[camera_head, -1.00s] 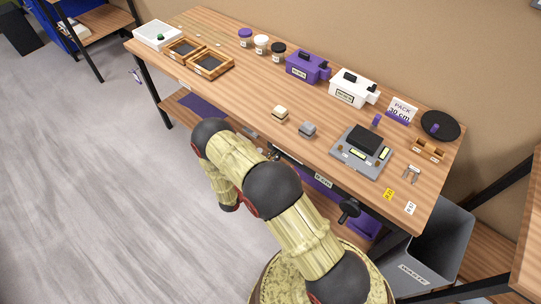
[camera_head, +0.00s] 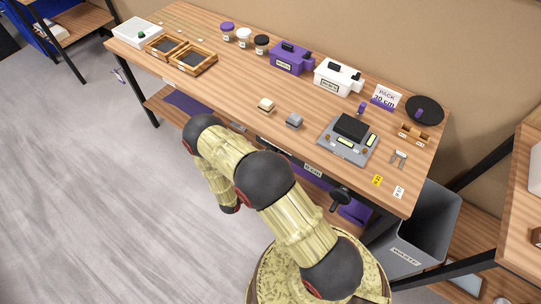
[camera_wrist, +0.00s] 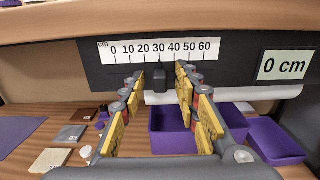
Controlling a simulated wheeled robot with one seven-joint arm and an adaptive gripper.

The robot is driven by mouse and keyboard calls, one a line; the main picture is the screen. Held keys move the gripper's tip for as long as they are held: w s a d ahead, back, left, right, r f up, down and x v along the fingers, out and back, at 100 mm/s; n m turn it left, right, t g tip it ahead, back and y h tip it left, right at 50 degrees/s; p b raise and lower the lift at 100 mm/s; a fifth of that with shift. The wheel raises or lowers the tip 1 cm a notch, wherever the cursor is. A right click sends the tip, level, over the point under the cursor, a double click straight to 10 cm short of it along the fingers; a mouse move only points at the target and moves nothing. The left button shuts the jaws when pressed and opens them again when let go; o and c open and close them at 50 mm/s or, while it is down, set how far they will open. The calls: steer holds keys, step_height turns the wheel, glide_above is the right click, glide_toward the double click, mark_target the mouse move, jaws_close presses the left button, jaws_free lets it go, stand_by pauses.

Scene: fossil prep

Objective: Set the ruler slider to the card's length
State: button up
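In the wrist view a white ruler scale (camera_wrist: 160,50) marked 0 to 60 cm runs across a dark panel under the table edge. The black slider (camera_wrist: 159,78) stands just below the scale, near the 30 mark. My gripper (camera_wrist: 158,73) is open, its two fingers on either side of the slider with gaps visible. A readout (camera_wrist: 284,65) at the right shows 0 cm. The card (camera_head: 386,98) stands at the table's back right in the head view and reads PACK with a length, seemingly 20 cm, though its first digit is small and blurred.
A white roll (camera_wrist: 225,95) lies below the ruler. Purple bins (camera_wrist: 172,133) and sample blocks (camera_wrist: 70,134) sit on the shelf beneath. On the tabletop (camera_head: 220,90) are a scale device (camera_head: 348,140), boxes and jars. A grey waste bin (camera_head: 425,225) stands at the right.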

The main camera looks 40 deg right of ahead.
steer(key=v, duration=1.2)
